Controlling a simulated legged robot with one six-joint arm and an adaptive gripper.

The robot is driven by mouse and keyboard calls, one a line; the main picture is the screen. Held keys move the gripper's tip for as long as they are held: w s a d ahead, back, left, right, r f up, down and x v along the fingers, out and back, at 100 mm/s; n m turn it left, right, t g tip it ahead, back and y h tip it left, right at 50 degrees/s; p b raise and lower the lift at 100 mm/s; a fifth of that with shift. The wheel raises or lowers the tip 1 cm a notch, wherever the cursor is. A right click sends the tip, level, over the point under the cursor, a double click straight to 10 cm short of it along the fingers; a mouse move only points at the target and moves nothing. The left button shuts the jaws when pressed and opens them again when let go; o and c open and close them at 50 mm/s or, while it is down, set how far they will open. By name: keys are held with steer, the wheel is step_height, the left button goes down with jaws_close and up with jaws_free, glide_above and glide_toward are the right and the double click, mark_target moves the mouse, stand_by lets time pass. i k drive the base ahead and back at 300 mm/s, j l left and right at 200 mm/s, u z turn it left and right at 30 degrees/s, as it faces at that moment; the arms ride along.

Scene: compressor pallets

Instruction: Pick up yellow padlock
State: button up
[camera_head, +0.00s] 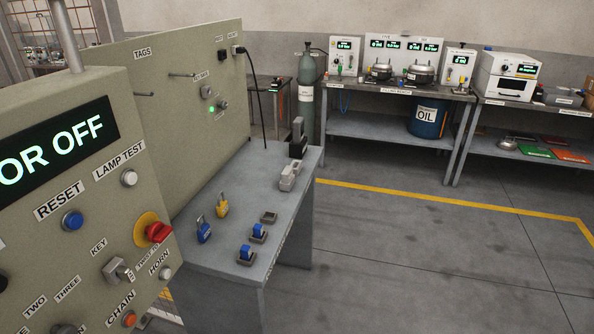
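The yellow padlock (222,208) stands on the grey table (240,262), close to the beige panel, with its shackle up and leaning. A blue padlock (204,233) stands just left of it and nearer to me. My gripper is not in view, and nothing is seen touching the yellow padlock.
Two blue items in grey holders (258,233) and an empty-looking grey holder (268,217) sit right of the padlocks. A control panel (90,210) fills the left foreground. Open floor (420,260) lies right.

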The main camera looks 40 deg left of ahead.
mark_target(222, 209)
steer(key=i+u, duration=0.3)
steer(key=i, duration=0.2)
steer(key=i+u, duration=0.25)
steer(key=i, duration=0.3)
steer(key=i+l+u, duration=0.3)
steer(key=i, duration=0.15)
steer(key=i+j+u, duration=0.1)
steer(key=i+u, duration=0.15)
steer(key=u, duration=0.15)
steer(key=i+u, duration=0.25)
steer(key=u, duration=0.15)
steer(key=i+u, duration=0.2)
steer(key=u, duration=0.2)
steer(key=i+l+u, duration=0.2)
steer(key=u, duration=0.2)
steer(key=i+u, duration=0.2)
steer(key=u, duration=0.2)
steer(key=i+u, duration=0.15)
steer(key=u, duration=0.25)
steer(key=i+l+u, duration=0.15)
steer(key=u, duration=0.25)
steer(key=i+l+u, duration=0.15)
steer(key=u, duration=0.25)
steer(key=i+l+u, duration=0.45)
steer(key=l+u, duration=0.2)
